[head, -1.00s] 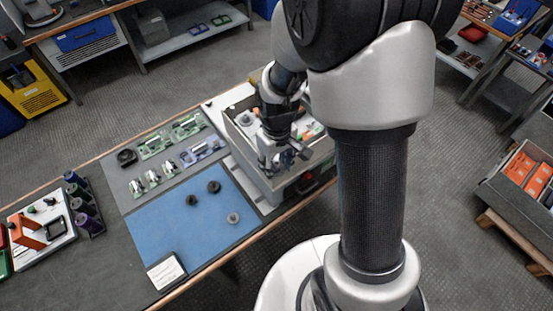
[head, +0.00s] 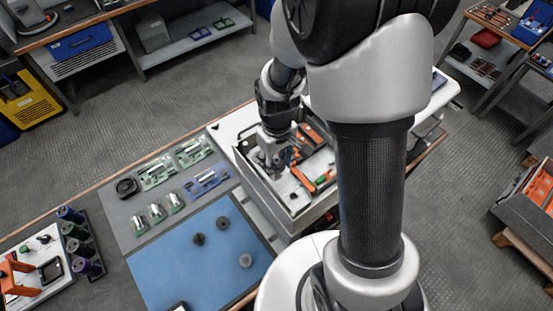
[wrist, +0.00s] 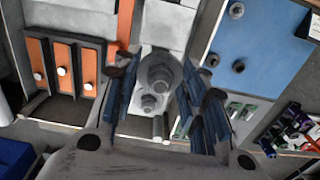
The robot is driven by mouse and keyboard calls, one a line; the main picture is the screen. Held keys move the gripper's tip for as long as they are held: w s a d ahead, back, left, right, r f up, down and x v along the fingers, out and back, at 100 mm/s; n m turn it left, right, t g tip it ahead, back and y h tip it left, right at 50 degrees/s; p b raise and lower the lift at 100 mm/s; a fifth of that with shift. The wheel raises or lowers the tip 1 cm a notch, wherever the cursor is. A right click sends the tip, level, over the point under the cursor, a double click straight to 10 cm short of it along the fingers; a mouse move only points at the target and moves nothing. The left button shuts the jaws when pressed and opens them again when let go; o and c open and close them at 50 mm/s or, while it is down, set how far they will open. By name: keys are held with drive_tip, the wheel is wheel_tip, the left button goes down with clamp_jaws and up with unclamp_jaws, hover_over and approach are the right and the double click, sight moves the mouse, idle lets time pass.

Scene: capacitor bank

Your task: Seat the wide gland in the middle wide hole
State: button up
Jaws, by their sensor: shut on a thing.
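My gripper (head: 272,155) is over the left end of the open grey box (head: 262,193). In the wrist view my gripper (wrist: 165,78) is shut on a round grey gland (wrist: 160,70), which sits between its blue-padded fingers. I take this for the wide gland. A smaller round grey fitting (wrist: 150,102) shows just below it on the pale panel. The middle wide hole cannot be made out; gland and fingers cover that area. I cannot tell whether the held gland touches the panel.
Glands lie on the blue mat (head: 190,275): two dark ones (head: 222,223) (head: 198,238) and a grey one (head: 245,260). Green boards (head: 157,172) and a spool rack (head: 78,245) stand left.

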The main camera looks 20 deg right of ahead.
drive_tip(key=shift+w+f+b, duration=0.1)
drive_tip(key=shift+f+b, duration=1.4)
drive_tip(key=shift+f, duration=0.65)
drive_tip(key=shift+f+b, duration=0.4)
drive_tip(key=shift+f, duration=0.1)
drive_tip(key=o, duration=1.1)
drive_tip(key=shift+r, duration=0.15)
wheel_tip(320, 180, up, 11)
drive_tip(key=shift+r, duration=0.75)
drive_tip(key=s+r+m+t+b, duration=0.1)
drive_tip(key=s+r, duration=0.1)
drive_tip(key=s, duration=0.3)
drive_tip(key=s+r+m+t+b, duration=0.1)
drive_tip(key=s+r+t, duration=0.1)
drive_tip(key=s, duration=0.3)
drive_tip(key=s+r+m+t+b, duration=0.1)
drive_tip(key=s+r, duration=0.3)
drive_tip(key=s, duration=0.1)
drive_tip(key=shift+r+m+t, duration=0.25)
drive_tip(key=shift+m+t, duration=0.05)
